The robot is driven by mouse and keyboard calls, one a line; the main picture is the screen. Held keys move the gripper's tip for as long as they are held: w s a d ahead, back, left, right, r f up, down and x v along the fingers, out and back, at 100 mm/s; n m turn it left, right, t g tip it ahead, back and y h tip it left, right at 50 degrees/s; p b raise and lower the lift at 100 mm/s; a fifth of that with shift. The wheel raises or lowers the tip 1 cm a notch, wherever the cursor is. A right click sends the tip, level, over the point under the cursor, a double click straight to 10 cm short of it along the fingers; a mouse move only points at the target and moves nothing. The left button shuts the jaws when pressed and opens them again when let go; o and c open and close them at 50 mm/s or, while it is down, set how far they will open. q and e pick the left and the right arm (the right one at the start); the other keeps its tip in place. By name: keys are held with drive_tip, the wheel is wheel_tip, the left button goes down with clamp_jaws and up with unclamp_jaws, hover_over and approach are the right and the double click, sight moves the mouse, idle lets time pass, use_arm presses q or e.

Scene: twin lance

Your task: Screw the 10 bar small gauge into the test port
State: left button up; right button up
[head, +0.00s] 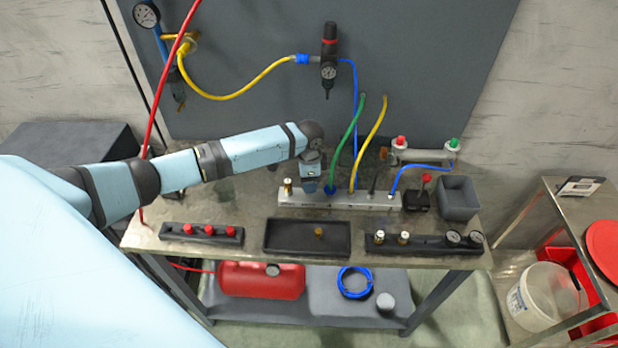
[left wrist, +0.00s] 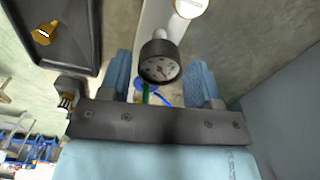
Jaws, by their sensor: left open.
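The fingers are open, with gaps beside the gauge. I cannot read its range or see its threads or port. In the head view my left gripper (head: 311,182) is over the left part of the manifold block (head: 340,201) and hides the gauge. Two more gauges (head: 453,237) (head: 476,237) lie at the right end of a black rack (head: 425,247). My right gripper is not in view.
Green (head: 346,138) and yellow (head: 370,138) hoses rise from the manifold near my gripper. A brass fitting (head: 288,186) stands at its left end. A black tray (head: 306,249) in front holds a brass piece (head: 318,231). A rack with red knobs (head: 201,239) is front left; a grey bin (head: 457,213) is right.

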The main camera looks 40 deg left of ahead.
use_arm(q)
drive_tip(key=shift+c, duration=0.4)
drive_tip(key=c, duration=0.8)
drive_tip(key=m, duration=0.4)
drive_tip(key=shift+m, duration=0.4)
drive_tip(key=m, duration=1.2)
drive_tip(key=shift+m, duration=0.3)
drive_tip(key=m+b, duration=0.1)
drive_tip(key=m, duration=0.3)
drive_tip(key=shift+f+m, duration=0.1)
drive_tip(key=shift+m, duration=0.2)
drive_tip(key=m, duration=0.3)
drive_tip(key=o, duration=0.9)
